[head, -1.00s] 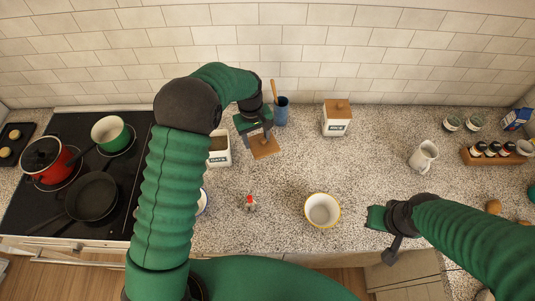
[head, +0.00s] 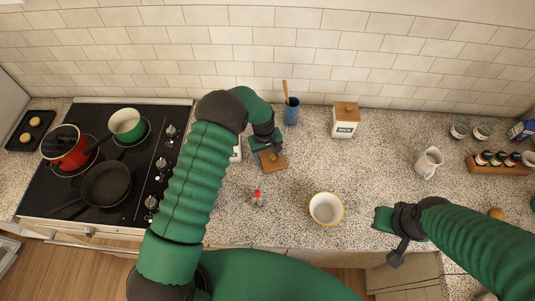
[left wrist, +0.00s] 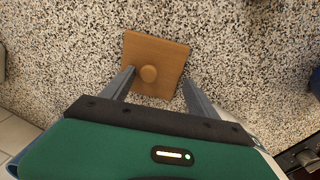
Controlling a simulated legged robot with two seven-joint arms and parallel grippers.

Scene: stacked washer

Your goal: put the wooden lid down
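The wooden lid (head: 273,161) is a square brown board with a round knob. It lies flat on the speckled counter, below the blue utensil cup in the head view. In the left wrist view the lid (left wrist: 164,54) shows whole, with its knob up. My left gripper (left wrist: 158,77) is open, its two fingers spread on either side of the knob and apart from it. In the head view my left gripper (head: 266,146) is just above the lid. My right gripper (head: 384,219) is over the counter's front edge at the right; its fingers are not clear.
A white jar (head: 237,150) is mostly hidden behind my left arm. A lidded white jar (head: 345,122) and a blue utensil cup (head: 291,113) stand behind. A yellow-rimmed bowl (head: 326,209) and small red-topped item (head: 258,197) are in front. Bare counter lies right of the lid.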

